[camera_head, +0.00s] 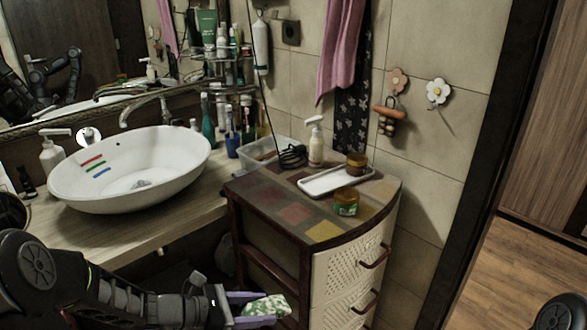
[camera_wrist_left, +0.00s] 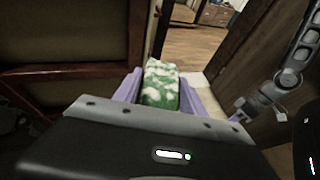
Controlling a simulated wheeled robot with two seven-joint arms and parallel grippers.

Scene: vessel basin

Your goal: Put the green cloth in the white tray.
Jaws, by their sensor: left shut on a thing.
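The green cloth (camera_head: 268,306), patterned with white, is held between the purple fingers of my left gripper (camera_head: 262,304), which is shut on it. They are low in front of the drawer cabinet, below its top. The cloth also shows in the left wrist view (camera_wrist_left: 160,85), between both fingers (camera_wrist_left: 158,92). The white tray (camera_head: 322,185) lies on the cabinet top, apart from the cloth and higher. My right arm (camera_wrist_left: 285,80) shows at the right of the left wrist view; its gripper is too unclear to read.
On the cabinet (camera_head: 270,205), a green-labelled jar (camera_head: 346,203) stands before the tray, a brown jar (camera_head: 356,160) at its back right, and a soap pump bottle (camera_head: 316,145) behind it. A dark cable (camera_head: 292,155) lies left. The white basin (camera_head: 130,175) is further left.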

